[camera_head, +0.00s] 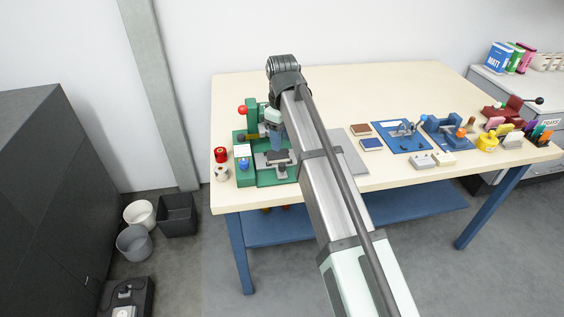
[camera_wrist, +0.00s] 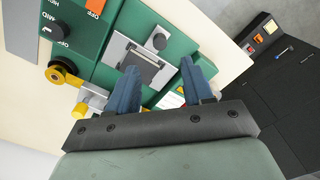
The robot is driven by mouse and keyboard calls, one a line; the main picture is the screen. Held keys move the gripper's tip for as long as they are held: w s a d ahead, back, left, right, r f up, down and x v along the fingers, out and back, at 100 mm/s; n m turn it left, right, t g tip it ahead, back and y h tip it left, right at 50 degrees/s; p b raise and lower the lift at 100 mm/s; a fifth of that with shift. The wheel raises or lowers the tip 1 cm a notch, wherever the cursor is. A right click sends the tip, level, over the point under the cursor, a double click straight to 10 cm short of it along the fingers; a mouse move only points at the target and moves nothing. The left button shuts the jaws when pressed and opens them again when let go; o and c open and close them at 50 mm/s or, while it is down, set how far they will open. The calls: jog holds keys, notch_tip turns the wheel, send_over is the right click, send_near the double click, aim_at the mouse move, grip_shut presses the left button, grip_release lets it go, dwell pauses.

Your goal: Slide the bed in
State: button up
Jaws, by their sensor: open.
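The green machine (camera_head: 243,143) stands at the left end of the table; it also fills much of the wrist view (camera_wrist: 181,42). Its bed (camera_head: 277,158) is a silver plate with a dark pad, low at the machine's front. My gripper (camera_head: 277,146) points down just above the bed. In the wrist view its two blue fingers (camera_wrist: 160,68) are apart, one to each side of the dark pad, with nothing between them. Whether they touch the bed I cannot tell.
A red-topped lever (camera_head: 242,110) rises at the machine's left. A grey mat (camera_head: 350,157), two small pads (camera_head: 371,144) and blue fixtures (camera_head: 402,135) lie to the right. My arm hides part of the table.

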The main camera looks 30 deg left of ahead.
aim_at(282, 164)
notch_tip(282, 164, down, 10)
jog(key=shift+r, duration=0.15)
dwell(0.3)
jog(key=shift+c, duration=0.2)
grip_shut()
dwell(0.5)
